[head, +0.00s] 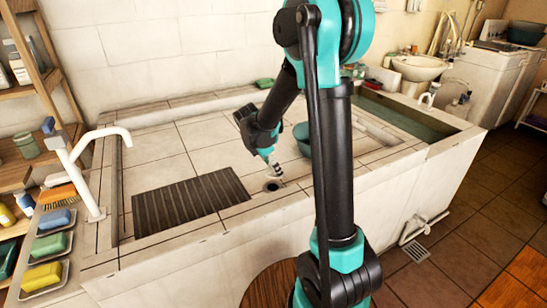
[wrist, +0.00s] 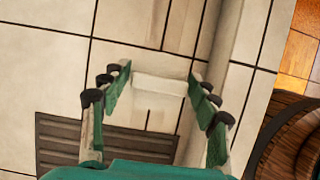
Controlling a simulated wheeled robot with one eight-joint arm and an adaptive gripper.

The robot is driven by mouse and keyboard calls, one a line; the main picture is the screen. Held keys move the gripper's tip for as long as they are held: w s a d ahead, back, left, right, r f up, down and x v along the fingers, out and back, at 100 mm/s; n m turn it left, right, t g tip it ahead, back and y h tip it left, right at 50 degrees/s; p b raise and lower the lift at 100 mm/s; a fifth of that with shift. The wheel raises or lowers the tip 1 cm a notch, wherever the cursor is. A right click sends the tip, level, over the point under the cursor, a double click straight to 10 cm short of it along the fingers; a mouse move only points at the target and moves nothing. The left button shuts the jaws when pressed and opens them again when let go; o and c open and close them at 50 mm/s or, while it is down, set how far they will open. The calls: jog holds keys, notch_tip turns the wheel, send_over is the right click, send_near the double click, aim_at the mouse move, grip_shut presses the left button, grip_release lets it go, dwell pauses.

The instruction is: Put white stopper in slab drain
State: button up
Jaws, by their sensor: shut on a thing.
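My gripper (head: 272,168) points down over the slab near its front edge, just above and beside the dark round slab drain (head: 272,186). In the wrist view my gripper (wrist: 160,82) has its fingers either side of a pale block-like thing, the white stopper (wrist: 160,88), and is shut on it. The stopper blends with the pale tiles, and in the head view it is too small to make out clearly. I cannot tell its exact height over the drain. The drain is not clear in the wrist view.
A dark ribbed mat (head: 190,200) lies left of the drain. A teal bowl (head: 302,138) stands behind my arm, partly hidden. A white tap (head: 75,170) rises at the left, beside soap dishes (head: 48,245). A green soap (head: 264,83) lies at the back. Bare tiles surround the drain.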

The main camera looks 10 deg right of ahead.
aim_at(268, 173)
jog(key=shift+a+f, duration=0.2)
jog(key=shift+f, duration=0.3)
jog(key=shift+s+f, duration=0.1)
jog(key=shift+f, duration=2.45)
jog(key=shift+f, duration=0.45)
jog(key=o, duration=1)
jog(key=shift+c, duration=0.2)
jog(key=shift+v, duration=5.45)
